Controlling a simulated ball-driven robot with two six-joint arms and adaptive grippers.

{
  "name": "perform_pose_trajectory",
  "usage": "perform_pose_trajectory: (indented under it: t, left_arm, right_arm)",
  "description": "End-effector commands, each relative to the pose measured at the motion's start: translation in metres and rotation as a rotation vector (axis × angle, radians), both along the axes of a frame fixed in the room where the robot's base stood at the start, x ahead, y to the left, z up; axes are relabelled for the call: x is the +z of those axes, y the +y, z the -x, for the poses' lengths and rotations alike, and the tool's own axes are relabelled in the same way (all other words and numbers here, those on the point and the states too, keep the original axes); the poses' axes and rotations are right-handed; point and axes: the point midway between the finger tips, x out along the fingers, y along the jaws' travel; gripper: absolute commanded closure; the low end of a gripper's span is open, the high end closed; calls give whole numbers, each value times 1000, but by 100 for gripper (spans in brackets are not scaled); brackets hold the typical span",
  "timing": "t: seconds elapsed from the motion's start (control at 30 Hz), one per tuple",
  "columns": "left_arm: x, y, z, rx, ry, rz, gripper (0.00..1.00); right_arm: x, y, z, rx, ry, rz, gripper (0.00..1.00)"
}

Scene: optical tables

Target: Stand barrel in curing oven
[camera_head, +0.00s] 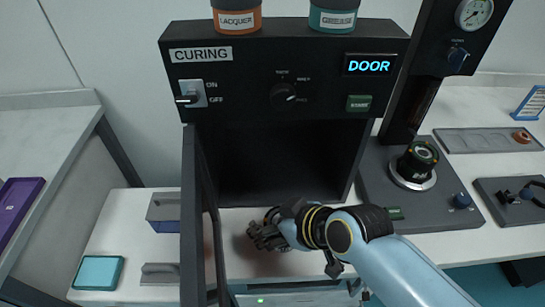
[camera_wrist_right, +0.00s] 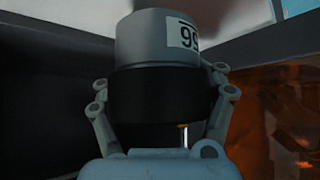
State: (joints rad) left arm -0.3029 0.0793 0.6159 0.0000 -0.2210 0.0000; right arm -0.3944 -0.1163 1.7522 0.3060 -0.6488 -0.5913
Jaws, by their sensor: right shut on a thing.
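The curing oven (camera_head: 290,70) stands at the back with its dark chamber (camera_head: 270,160) open and empty-looking. Its door (camera_head: 192,220) is swung open toward me on the left. The display (camera_head: 369,65) reads DOOR. My right gripper (camera_head: 254,236) is low in front of the chamber mouth, reaching in from the right. In the right wrist view it is shut on the barrel (camera_wrist_right: 150,38), a grey cylinder with a wide black band and a white label partly reading 9. The barrel is not clearly distinguishable in the head view. My left gripper is not in view.
A lacquer jar (camera_head: 237,17) and a grease jar (camera_head: 333,16) stand on the oven top. Right of the oven is a grey station with a black round part (camera_head: 417,160). A teal box (camera_head: 98,272) and a grey bin (camera_head: 163,212) lie left of the door.

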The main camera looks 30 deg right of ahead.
Motion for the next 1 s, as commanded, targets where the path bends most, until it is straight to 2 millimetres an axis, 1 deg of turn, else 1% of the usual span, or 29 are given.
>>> perform_pose_trajectory:
  t: [0.03,0.17,0.3,0.4,0.5,0.73,1.0]
  left_arm:
    - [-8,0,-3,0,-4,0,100]
    - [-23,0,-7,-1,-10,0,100]
    - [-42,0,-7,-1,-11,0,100]
    - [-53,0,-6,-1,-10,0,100]
    - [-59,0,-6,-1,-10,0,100]
    - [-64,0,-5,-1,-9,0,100]
    - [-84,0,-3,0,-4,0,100]
  right_arm:
    - [-2,-5,-12,1,-7,4,82]
    - [-4,-20,-42,1,-8,5,82]
    - [-5,-36,-76,1,-7,4,82]
    - [-5,-46,-95,1,-5,3,82]
    - [-3,-52,-107,0,-3,2,82]
    - [-1,-57,-118,0,-2,1,82]
    - [-2,-70,-144,0,-4,2,82]
